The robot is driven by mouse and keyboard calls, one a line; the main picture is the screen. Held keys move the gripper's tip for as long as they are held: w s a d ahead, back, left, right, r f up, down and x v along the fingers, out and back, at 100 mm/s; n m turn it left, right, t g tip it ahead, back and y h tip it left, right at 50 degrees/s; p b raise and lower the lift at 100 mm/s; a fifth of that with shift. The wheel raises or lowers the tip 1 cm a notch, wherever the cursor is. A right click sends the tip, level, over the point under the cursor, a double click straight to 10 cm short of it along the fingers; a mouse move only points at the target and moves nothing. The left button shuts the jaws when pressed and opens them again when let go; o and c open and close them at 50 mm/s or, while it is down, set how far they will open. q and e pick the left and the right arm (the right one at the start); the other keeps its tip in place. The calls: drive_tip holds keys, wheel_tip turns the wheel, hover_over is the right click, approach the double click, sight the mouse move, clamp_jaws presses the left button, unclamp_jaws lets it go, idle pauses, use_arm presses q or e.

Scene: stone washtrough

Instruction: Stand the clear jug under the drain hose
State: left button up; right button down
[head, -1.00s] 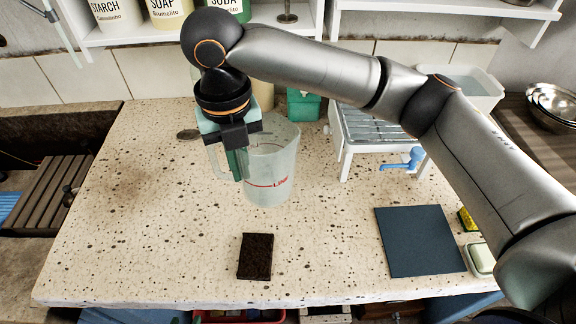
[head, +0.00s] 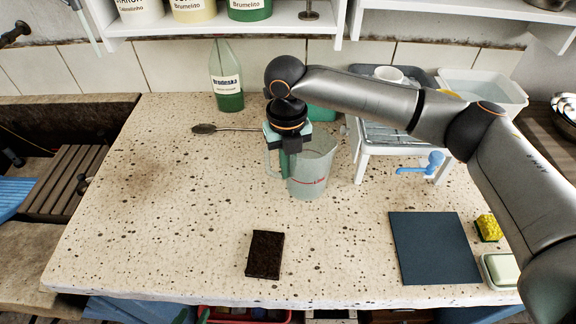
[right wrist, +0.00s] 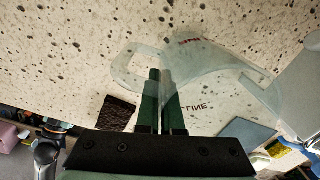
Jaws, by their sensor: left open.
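The clear jug (head: 312,178), with a red line mark, is upright over the speckled worktop, left of the white rack. Whether its base touches the worktop I cannot tell. My right gripper (head: 291,158) points down at the jug's left side, shut on its handle. In the right wrist view the fingers (right wrist: 160,90) are close together at the handle loop (right wrist: 122,72). A light-blue spout (head: 420,165), apparently the drain hose, sticks out from the front of the rack (head: 375,151), right of the jug and apart from it. My left gripper is not in view.
A green bottle (head: 227,90) and a dark spoon (head: 207,129) are behind the jug. A dark brown block (head: 265,255), a dark blue mat (head: 433,248), a yellow sponge (head: 488,227) and a soap dish (head: 500,270) lie in front. The worktop's left part is clear.

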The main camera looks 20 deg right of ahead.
drive_tip(key=c, duration=1.5)
unclamp_jaws()
drive_tip(key=shift+f, duration=0.1)
drive_tip(key=o, duration=0.4)
